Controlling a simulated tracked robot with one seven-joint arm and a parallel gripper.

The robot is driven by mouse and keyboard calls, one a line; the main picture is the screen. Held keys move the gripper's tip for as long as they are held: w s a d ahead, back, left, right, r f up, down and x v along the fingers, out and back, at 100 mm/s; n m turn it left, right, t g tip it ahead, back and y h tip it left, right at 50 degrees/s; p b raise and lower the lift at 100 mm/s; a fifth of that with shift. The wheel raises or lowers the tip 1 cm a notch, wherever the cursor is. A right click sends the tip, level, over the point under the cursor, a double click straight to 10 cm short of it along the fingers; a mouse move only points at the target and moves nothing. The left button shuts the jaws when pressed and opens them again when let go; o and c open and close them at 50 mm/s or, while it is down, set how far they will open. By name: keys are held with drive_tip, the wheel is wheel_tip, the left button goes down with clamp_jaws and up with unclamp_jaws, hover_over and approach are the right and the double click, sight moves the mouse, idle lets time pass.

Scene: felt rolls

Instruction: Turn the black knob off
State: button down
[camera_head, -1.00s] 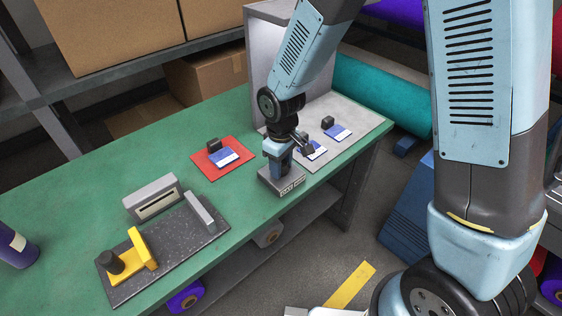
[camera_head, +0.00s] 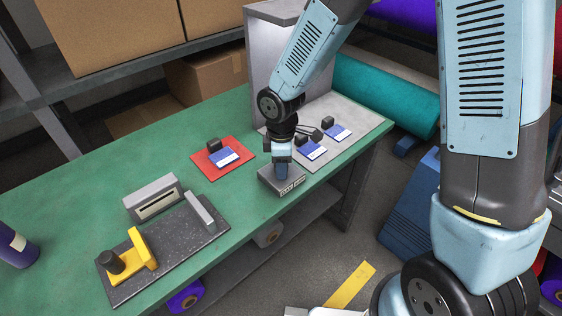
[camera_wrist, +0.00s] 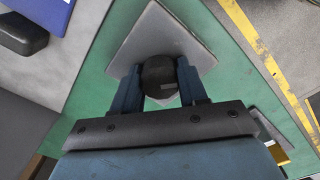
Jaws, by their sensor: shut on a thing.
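The black knob (camera_wrist: 159,78) sits on a grey box in the wrist view, between the two fingers of my gripper (camera_wrist: 158,84). The fingers are shut on it from both sides. In the head view my gripper (camera_head: 281,172) points down onto the grey box (camera_head: 291,190), which has small white labels on its front. The knob is hidden behind my gripper there. The box's top also shows in the wrist view (camera_wrist: 150,35).
The box stands near the green table's (camera_head: 150,160) front edge. Behind it are a red mat (camera_head: 205,168) and a grey board (camera_head: 365,118) with black-and-blue items. A dark plate (camera_head: 180,245) with a yellow piece lies left. A teal roll (camera_head: 380,95) is at the back right.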

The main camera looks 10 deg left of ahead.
drive_tip(key=shift+f, duration=0.1)
drive_tip(key=n, duration=0.5)
drive_tip(key=shift+n, duration=0.3)
drive_tip(key=c, duration=0.8)
unclamp_jaws()
drive_tip(key=shift+d+f, duration=0.1)
drive_tip(key=shift+s, duration=0.1)
drive_tip(key=shift+m, duration=0.6)
